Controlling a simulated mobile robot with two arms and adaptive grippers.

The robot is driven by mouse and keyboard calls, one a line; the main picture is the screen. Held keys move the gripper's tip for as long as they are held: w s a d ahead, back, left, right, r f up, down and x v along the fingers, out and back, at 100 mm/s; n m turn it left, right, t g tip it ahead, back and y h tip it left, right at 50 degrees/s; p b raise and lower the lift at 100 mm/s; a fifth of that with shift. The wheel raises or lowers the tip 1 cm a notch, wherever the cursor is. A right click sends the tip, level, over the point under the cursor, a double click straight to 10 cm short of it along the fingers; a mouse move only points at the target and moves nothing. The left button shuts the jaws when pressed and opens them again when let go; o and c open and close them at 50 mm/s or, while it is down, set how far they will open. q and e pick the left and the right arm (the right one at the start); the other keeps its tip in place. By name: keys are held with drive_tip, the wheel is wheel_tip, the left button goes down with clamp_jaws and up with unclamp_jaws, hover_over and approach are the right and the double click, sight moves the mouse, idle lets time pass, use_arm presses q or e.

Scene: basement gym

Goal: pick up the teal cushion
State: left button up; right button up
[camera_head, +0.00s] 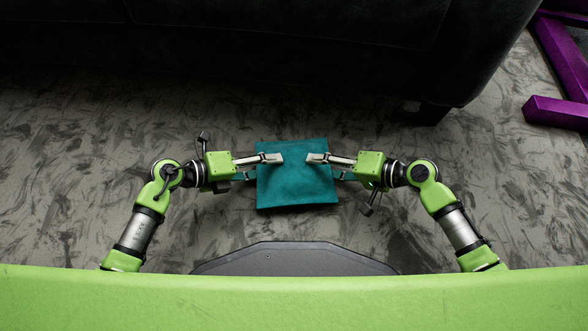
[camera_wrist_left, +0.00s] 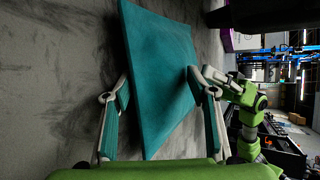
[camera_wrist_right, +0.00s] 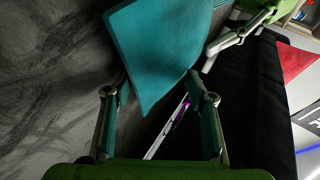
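The teal cushion (camera_head: 296,188) lies flat-looking in the middle of the head view, between my two arms. My left gripper (camera_head: 258,168) is at its left edge, with one finger over the top and the other lower, at the edge. My right gripper (camera_head: 328,168) straddles the right edge in the same way. The cushion shows between the widely spread fingers of each gripper in the left wrist view (camera_wrist_left: 155,60) and the right wrist view (camera_wrist_right: 155,50). The lower fingertips are partly hidden. I cannot tell whether the cushion touches the floor.
A dark sofa (camera_head: 280,50) stands just beyond the cushion, with a leg (camera_head: 428,113) at its right end. A purple frame (camera_head: 556,112) is at the far right. The grey patterned floor (camera_head: 70,170) is clear on both sides of my arms.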

drive_tip(key=shift+r, duration=0.1)
